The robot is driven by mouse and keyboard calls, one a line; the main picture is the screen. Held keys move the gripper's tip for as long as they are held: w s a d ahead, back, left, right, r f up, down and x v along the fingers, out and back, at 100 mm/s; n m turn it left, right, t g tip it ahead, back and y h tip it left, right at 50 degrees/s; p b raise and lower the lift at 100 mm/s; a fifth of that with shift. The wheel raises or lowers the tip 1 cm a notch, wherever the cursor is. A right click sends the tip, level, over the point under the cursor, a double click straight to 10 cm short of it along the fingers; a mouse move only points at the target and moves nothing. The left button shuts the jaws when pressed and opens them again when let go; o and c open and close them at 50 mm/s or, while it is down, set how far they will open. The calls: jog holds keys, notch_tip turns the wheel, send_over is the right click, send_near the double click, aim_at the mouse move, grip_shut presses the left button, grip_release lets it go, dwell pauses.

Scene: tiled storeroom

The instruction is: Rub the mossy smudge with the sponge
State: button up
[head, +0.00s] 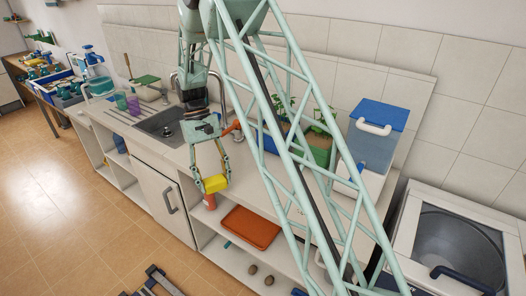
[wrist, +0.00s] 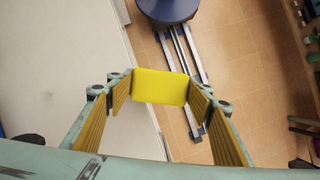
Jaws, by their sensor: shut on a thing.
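The yellow sponge (head: 215,184) is held between the fingertips of my gripper (head: 213,188), near the front edge of the counter (head: 178,153). In the wrist view the sponge (wrist: 160,87) fills the gap between both finger pads (wrist: 160,88), with its broad face showing. In that view the sponge overlaps the counter's edge, with pale counter to the left and floor to the right. I cannot tell whether it touches anything below. I cannot make out a mossy smudge in either view; my arm hides part of the counter.
A sink (head: 170,126) with a tap lies left of my gripper. A blue-lidded container (head: 375,140) and planter (head: 318,155) stand at the back right. An orange tray (head: 251,227) sits below on the open shelf. A round-windowed machine (head: 460,250) stands at right.

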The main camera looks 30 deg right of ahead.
jog(key=shift+s+d, duration=0.15)
jog(key=shift+s, duration=0.15)
dwell(0.4)
jog(key=shift+d+n, duration=0.3)
jog(key=shift+d, duration=0.25)
jog(key=d+n+h+p, duration=0.1)
jog(key=d+n, duration=0.1)
jog(key=d, duration=0.1)
jog(key=w+d+n+h+p, duration=0.1)
jog(key=d+n, duration=0.1)
jog(key=d, duration=0.2)
jog(key=d+r+n+h+p, duration=0.1)
jog(key=d+n, duration=0.2)
jog(key=shift+w+d+r+t+p, duration=0.1)
jog(key=shift+w+d+t+p, duration=0.2)
jog(key=shift+d+t, duration=0.1)
jog(key=w+d+r+n+t+p, duration=0.1)
jog(key=d+r+n+t+p, duration=0.1)
jog(key=n, duration=0.6)
jog(key=w+d+r+n+t+h+p, duration=0.1)
jog(key=w+d+n+t+p, duration=0.1)
jog(key=d+n, duration=0.3)
jog(key=n+t+p, duration=0.1)
jog(key=n, duration=0.1)
jog(key=shift+w+d+r+n+t, duration=0.25)
jog(key=shift+d+r+n+t, duration=0.05)
jog(key=shift+r+n, duration=0.1)
jog(key=shift+f, duration=0.1)
